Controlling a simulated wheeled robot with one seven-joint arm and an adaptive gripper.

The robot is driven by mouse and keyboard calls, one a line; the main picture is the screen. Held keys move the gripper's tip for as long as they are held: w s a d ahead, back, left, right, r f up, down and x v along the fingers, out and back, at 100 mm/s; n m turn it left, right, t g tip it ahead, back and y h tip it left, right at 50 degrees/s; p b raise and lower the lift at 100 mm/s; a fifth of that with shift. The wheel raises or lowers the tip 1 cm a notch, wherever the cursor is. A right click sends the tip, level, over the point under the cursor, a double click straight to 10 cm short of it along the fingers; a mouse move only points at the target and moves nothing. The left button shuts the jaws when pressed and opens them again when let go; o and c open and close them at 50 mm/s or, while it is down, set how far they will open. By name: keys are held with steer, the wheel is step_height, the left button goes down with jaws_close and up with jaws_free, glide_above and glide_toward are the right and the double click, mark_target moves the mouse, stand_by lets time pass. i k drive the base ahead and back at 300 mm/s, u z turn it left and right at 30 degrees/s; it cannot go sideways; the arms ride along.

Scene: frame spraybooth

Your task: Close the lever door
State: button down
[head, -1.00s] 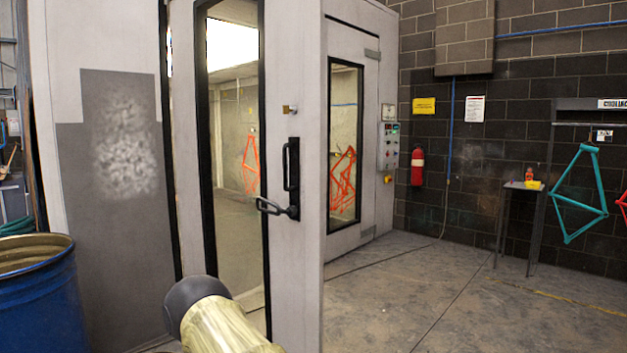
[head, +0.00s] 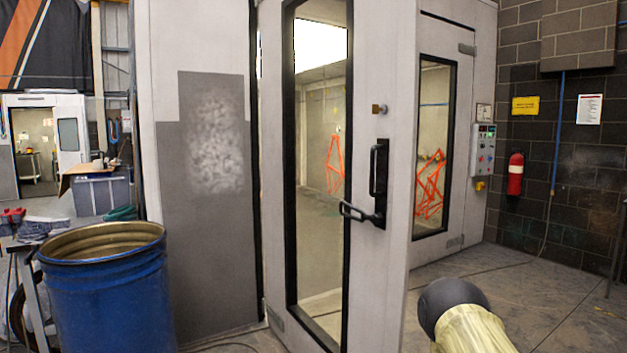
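The lever door (head: 397,257) is a pale grey door with a tall black-framed window, at the middle of the head view. Its hinge side is at the left. Its right edge stands out in front of the second windowed panel (head: 461,130), so it appears open. A black handle plate with an upright grip (head: 373,170) is near that edge, and a black lever (head: 359,212) sticks out to the left from its lower end. Part of my arm, with a dark rounded end and a cream cover, shows at the lower right, apart from the handle. My gripper is not in view.
A blue drum (head: 108,300) stands at the lower left, beside the grey booth wall (head: 205,240). A control box (head: 483,150) and a red fire extinguisher (head: 515,174) are at the right. The concrete floor (head: 560,285) at the right looks clear.

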mark_target(383, 57)
steer(key=i, duration=1.4)
steer(key=u, duration=0.05)
